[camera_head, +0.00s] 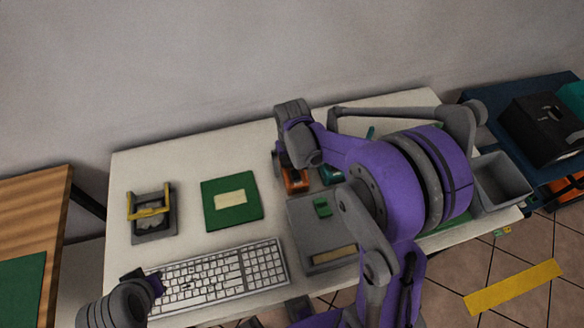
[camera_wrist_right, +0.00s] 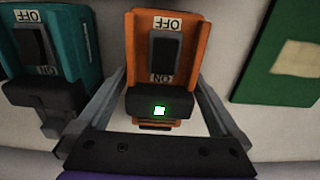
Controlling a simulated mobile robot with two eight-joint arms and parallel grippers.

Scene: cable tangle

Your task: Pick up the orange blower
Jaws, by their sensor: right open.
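The orange blower (camera_head: 295,183) stands on the white table, partly hidden by my right arm.
A teal blower (camera_wrist_right: 45,50) stands close beside the orange one. A green book (camera_head: 212,215), a keyboard (camera_head: 215,278), a grey device (camera_head: 305,235) and a yellow-handled item (camera_head: 150,225) lie on the table (camera_head: 125,170). A grey bin (camera_head: 503,180) is at the right.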

